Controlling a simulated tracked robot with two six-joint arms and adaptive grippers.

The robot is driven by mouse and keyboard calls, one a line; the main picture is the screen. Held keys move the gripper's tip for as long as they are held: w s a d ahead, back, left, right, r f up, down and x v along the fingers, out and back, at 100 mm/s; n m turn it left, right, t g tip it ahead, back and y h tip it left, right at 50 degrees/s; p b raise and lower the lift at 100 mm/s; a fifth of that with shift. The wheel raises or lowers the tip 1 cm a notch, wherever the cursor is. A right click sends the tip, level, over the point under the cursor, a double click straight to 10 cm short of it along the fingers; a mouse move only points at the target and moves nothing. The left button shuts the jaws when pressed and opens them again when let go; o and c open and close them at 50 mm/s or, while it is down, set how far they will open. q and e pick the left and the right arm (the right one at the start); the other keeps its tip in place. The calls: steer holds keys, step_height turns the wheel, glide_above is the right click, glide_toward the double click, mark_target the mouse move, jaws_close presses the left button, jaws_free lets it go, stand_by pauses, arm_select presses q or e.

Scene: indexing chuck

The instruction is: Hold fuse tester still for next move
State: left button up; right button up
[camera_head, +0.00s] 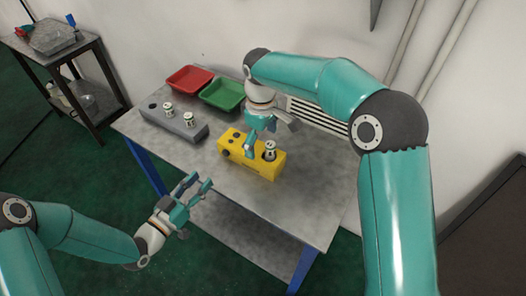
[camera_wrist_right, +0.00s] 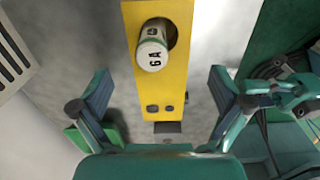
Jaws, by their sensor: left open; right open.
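The yellow fuse tester (camera_head: 232,150) lies on the grey table, and it also shows in the right wrist view (camera_wrist_right: 167,82). A silver fuse (camera_head: 270,151) stands at its right end; in the right wrist view this fuse (camera_wrist_right: 153,45) reads "6A" and is beside or partly in a dark round hole. Two small dark openings show further along the tester. My right gripper (camera_head: 268,138) is open above the tester, with its fingers on either side of it and clear gaps in the wrist view. My left gripper (camera_head: 200,184) is open and empty off the table's front edge.
A grey block (camera_head: 182,126) with two upright fuses (camera_head: 168,109) (camera_head: 189,119) is left of the tester. A red tray (camera_head: 189,79) and a green tray (camera_head: 222,94) lie behind. The table's front right (camera_head: 300,205) is bare. A wall stands close behind.

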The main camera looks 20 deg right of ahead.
mark_target(261, 152)
steer(key=shift+f, duration=2.45)
steer(key=c, duration=1.4)
arm_select(q)
steer(key=shift+c, duration=0.2)
jaws_close()
